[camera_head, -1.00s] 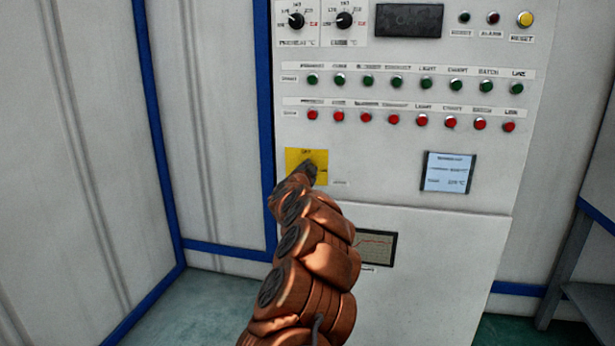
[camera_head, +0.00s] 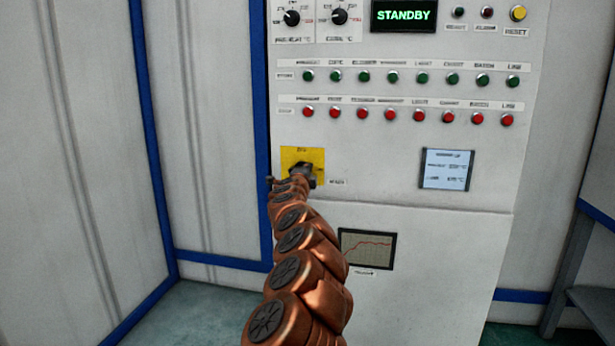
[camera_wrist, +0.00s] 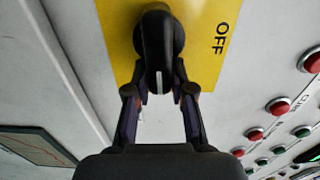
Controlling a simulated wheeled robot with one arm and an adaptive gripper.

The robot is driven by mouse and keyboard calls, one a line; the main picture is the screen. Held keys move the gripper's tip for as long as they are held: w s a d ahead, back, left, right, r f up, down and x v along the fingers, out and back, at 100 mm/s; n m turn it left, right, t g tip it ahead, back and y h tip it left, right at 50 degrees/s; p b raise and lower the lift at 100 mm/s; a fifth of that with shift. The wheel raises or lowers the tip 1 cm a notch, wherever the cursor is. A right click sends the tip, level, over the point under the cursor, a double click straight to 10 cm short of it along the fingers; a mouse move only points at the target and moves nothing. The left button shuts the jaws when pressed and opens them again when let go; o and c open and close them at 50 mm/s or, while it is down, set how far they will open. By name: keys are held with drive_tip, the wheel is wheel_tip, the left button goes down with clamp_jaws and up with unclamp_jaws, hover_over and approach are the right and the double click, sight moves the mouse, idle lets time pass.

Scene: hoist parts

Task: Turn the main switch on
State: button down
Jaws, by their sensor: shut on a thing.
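The main switch is a black rotary knob (camera_wrist: 158,40) on a yellow plate (camera_head: 290,155) marked OFF, low on the left of the white panel. In the wrist view the plate (camera_wrist: 205,60) fills the top, with OFF on its right. The knob's white mark points down there, a quarter turn from OFF, toward the panel's right. My gripper (camera_wrist: 160,82) is shut on the knob's handle, one finger on each side. In the head view my gripper (camera_head: 307,178) is at the plate, with my copper arm partly in front of it.
The display (camera_head: 404,16) is lit and reads STANDBY. Rows of green buttons (camera_head: 395,77) and red buttons (camera_head: 390,114) run above the switch. A lit screen (camera_head: 446,169) is to the right, and a chart window (camera_head: 367,249) is below.

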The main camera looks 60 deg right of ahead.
drive_tip(key=shift+f+m, duration=0.15)
drive_tip(key=shift+m, duration=0.15)
drive_tip(key=c, duration=1)
unclamp_jaws()
drive_tip(key=shift+s+a, duration=0.1)
drive_tip(key=shift+s, duration=0.05)
drive_tip(key=shift+s+a, duration=0.15)
drive_tip(key=shift+a, duration=0.25)
drive_tip(key=v, duration=1)
drive_tip(key=shift+a, duration=0.45)
